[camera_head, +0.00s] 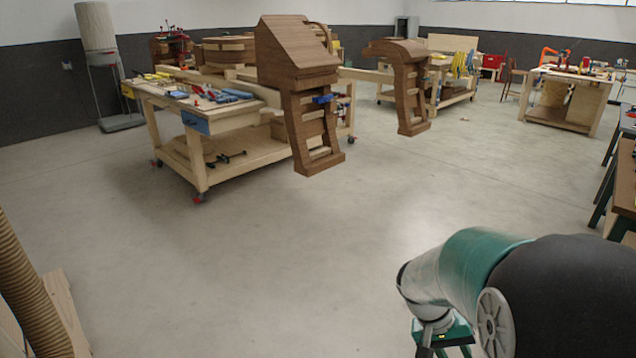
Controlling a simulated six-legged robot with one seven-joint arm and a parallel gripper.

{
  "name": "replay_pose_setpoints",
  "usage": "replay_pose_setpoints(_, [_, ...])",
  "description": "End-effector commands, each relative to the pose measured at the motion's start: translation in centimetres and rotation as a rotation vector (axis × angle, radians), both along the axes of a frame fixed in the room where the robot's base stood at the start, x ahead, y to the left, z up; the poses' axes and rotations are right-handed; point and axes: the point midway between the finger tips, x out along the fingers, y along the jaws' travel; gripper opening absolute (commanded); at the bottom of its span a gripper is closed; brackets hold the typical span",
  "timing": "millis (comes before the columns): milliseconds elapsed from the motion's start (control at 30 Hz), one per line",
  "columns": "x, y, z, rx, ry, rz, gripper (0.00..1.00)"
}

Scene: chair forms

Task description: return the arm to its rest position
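My arm (470,270) reaches in from the lower right corner, with a dark rounded joint and a teal and grey link. Its forward end tips down to a small teal part at the bottom edge. My gripper's fingers are not clearly visible; they are cut off by the bottom edge or hidden behind the arm. The arm is over open floor and touches nothing that I can see.
A wheeled workbench (225,165) with tools stands left of centre. Brown wooden chair forms (300,60) (410,90) overhang beside it. Another bench (570,98) is at the back right. A ribbed hose (25,290) is at lower left. The middle floor is clear.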

Motion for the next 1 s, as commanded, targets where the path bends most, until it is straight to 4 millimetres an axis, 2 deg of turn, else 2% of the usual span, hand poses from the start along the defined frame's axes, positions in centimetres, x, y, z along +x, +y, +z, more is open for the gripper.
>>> replay_pose_setpoints(100, [-0.8, 1.5, 2.5, 0.082, -0.066, 0.027, 0.32])
replay_pose_setpoints(500, [-4.3, 6.4, 9.8, 0.299, -0.287, 0.168, 0.32])
replay_pose_setpoints(800, [-7.7, 9.8, 14.4, 0.401, -0.471, 0.313, 0.32])
replay_pose_setpoints(1000, [-9.7, 11.6, 16.5, 0.434, -0.577, 0.404, 0.32])
